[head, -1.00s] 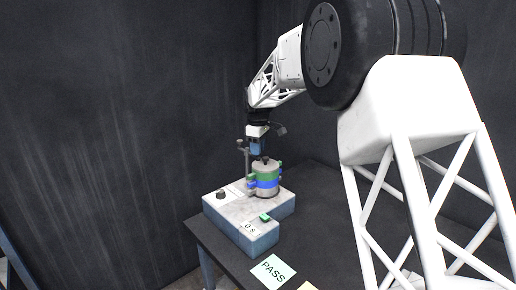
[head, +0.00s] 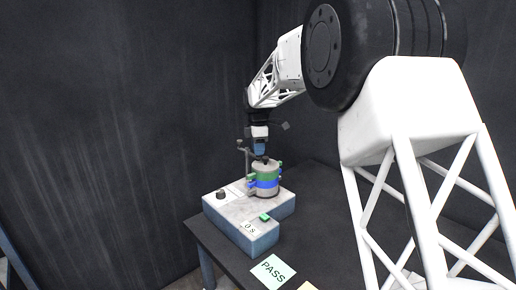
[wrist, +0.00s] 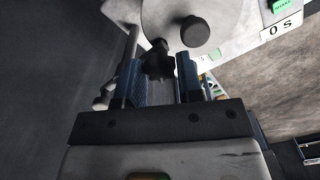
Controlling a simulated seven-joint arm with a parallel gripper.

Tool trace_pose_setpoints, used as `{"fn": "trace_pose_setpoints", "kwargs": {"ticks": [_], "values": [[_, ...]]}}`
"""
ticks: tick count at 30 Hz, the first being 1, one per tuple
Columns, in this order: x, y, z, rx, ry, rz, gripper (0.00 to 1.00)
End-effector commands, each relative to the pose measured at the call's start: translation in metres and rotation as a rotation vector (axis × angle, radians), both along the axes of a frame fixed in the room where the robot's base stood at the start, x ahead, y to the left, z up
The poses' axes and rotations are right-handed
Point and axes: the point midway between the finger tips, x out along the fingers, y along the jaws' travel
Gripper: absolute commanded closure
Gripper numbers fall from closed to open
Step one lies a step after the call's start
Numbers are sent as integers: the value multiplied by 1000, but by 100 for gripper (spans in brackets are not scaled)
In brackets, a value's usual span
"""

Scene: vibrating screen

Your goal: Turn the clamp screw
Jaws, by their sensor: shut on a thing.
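The vibrating screen is a pale box-shaped base (head: 240,212) with a round stack (head: 267,187) of beige and blue bands and green side pieces. My gripper (head: 261,155) points down just above the stack's top. In the wrist view, a dark lobed knob, which looks like the clamp screw (wrist: 158,62), sits between the two blue fingers of my gripper (wrist: 160,80). The fingers are shut on this knob. Its lower part is hidden, and contact on the right finger is hard to make out.
A thin post (head: 246,162) stands behind the stack. The base carries a black dial (head: 221,194), a green button (head: 265,217) and a "0 S" display (head: 249,228). A PASS card (head: 273,271) lies on the dark table (head: 325,213), whose right side is clear.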

Motion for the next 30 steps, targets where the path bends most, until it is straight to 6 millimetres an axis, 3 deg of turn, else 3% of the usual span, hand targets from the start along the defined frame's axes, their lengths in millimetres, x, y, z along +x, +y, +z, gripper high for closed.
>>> {"fn": "trace_pose_setpoints", "kwargs": {"ticks": [9,10,15,30], "values": [[0,0,0,0,0,2,90],[0,0,0,0,0,2,65],[0,0,0,0,0,2,42],[0,0,11,0,-1,1,42]]}}
